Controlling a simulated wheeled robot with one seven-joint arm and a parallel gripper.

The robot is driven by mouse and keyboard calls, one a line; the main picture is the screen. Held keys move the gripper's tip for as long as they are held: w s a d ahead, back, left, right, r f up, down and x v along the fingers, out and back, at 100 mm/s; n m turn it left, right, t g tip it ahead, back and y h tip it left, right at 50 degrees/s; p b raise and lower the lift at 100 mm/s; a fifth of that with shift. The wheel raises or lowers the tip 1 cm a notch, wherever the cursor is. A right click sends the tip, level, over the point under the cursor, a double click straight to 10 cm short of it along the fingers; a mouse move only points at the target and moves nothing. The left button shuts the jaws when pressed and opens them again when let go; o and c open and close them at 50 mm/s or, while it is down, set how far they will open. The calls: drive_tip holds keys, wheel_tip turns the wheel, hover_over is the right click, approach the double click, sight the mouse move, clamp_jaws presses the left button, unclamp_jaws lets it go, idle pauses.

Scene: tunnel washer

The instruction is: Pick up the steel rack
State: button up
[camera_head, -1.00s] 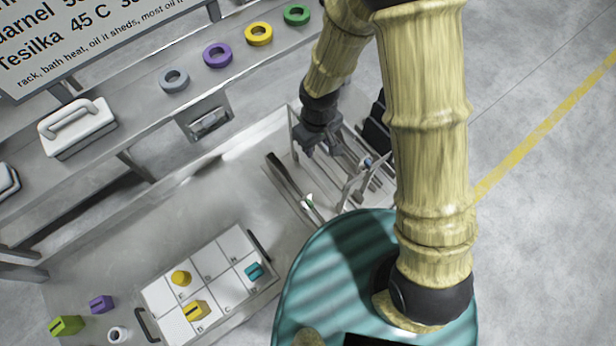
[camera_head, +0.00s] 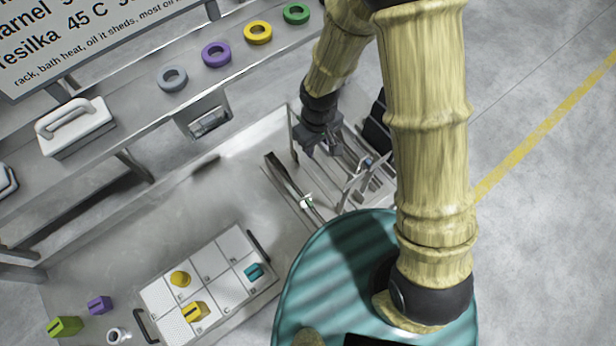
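The steel rack (camera_head: 345,196) stands at the right end of the grey bench, an open frame of thin bars with upright loops and several parts in it. My gripper (camera_head: 322,150) points down at the rack's far side, close to its upper bars. The fingers are dark and small against the rack, and my arm covers part of the rack's right side. I cannot tell whether the fingers touch a bar or how far apart they are.
A white tray (camera_head: 236,241) with compartments holds two yellow pieces and a teal one. Green (camera_head: 66,326) and purple (camera_head: 100,305) blocks lie left. Bench between tray and shelf is clear.

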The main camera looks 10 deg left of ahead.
clamp_jaws()
idle(1.4)
